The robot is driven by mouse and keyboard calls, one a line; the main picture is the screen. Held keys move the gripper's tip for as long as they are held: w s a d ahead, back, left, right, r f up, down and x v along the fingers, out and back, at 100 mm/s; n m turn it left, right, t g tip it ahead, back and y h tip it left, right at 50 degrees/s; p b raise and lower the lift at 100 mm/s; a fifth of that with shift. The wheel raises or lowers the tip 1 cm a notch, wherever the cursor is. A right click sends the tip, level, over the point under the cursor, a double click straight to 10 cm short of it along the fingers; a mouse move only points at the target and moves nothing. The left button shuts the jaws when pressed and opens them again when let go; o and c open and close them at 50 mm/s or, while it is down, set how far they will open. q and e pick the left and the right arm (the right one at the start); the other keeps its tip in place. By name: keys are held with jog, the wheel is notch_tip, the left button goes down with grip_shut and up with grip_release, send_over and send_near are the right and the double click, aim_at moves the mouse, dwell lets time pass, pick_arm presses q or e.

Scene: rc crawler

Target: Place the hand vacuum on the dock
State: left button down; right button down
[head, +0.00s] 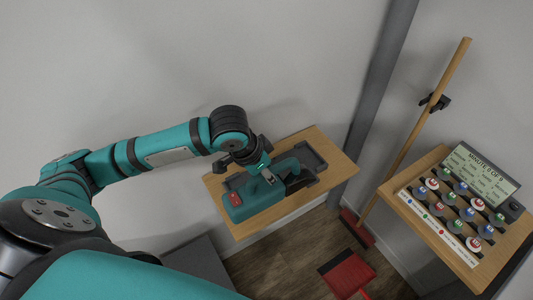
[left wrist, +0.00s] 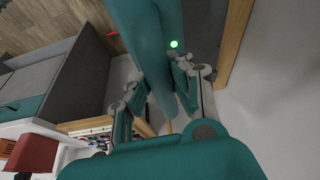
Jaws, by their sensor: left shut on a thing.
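The hand vacuum (head: 246,203) is teal with a red part at its left end. It is over the wooden wall shelf, at the dark grey dock (head: 319,163); I cannot tell whether it is fully seated. My left gripper (head: 267,177) is above the vacuum and shut on its handle. In the left wrist view the teal handle (left wrist: 150,42) runs between the two fingers of my left gripper (left wrist: 160,95). A small green light (left wrist: 174,44) glows beside the handle. The vacuum's underside is hidden. My right gripper is not in view.
The wooden shelf (head: 338,165) has bare margin around the dock. To the right, another wooden shelf (head: 408,203) holds a display board and several round capsules. A wooden-handled broom (head: 408,145) leans between them, with a red dustpan (head: 348,274) on the floor.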

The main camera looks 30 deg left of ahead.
pick_arm(q)
jog(key=w+a+f+p, duration=0.2)
jog(key=w+a+f, duration=0.2)
jog(key=w, duration=0.5)
jog(key=shift+a+f+p, duration=0.2)
jog(key=shift+a+p, duration=0.15)
jog(key=shift+p, duration=0.05)
jog(key=c, duration=1.2)
grip_release()
jog(key=shift+s+f, duration=0.15)
jog(key=b+v, duration=0.1)
jog(key=v, duration=1.1)
jog(key=shift+r, duration=0.2)
